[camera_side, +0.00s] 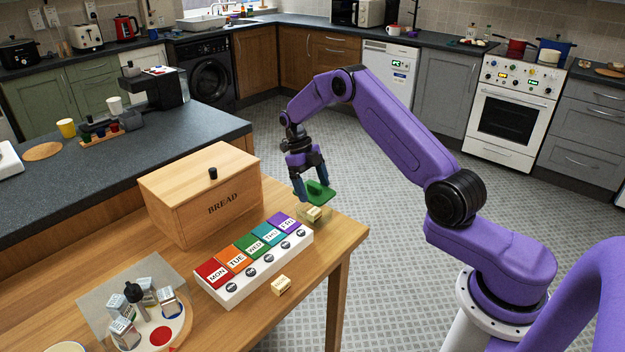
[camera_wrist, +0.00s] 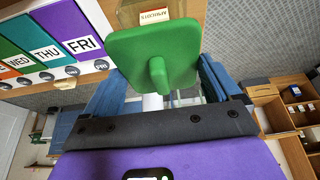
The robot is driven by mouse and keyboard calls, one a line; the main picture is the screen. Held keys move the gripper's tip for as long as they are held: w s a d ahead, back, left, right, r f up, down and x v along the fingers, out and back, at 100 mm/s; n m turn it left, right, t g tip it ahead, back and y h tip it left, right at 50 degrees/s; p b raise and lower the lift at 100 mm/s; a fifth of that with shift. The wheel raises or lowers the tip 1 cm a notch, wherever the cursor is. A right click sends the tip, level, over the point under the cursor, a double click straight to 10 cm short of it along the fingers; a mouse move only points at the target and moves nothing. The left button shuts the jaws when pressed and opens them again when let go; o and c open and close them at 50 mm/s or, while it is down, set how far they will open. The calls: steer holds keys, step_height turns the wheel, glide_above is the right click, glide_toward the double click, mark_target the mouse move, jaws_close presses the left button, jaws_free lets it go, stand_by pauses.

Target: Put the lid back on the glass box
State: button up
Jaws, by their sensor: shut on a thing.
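The green lid (camera_side: 320,192), a square plate with a raised grip, hangs from my gripper (camera_side: 311,186) near the far right corner of the wooden table. In the wrist view the lid (camera_wrist: 180,38) fills the upper middle, between my blue fingers. My gripper is shut on it. The lid looks tilted in the side view. Below it, a faint clear outline that looks like the glass box (camera_side: 325,215) stands on the table with a small beige labelled block (camera_side: 314,213) in or behind it. The lid appears apart from the box; the exact gap is unclear.
A weekday box (camera_side: 262,272) with coloured lids stands to the left, before a wooden bread box (camera_side: 195,215). Another beige block (camera_side: 281,285) lies in front. A round tray (camera_side: 180,331) with several small bottles is at front left. The table edge is close on the right.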

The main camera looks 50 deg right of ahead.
steer(key=shift+f, duration=1.8)
steer(key=shift+f, duration=0.5)
stand_by(0.5)
steer(key=o, duration=0.7)
steer(key=shift+o, duration=0.2)
steer(key=shift+r, duration=4)
steer(key=shift+a, duration=0.1)
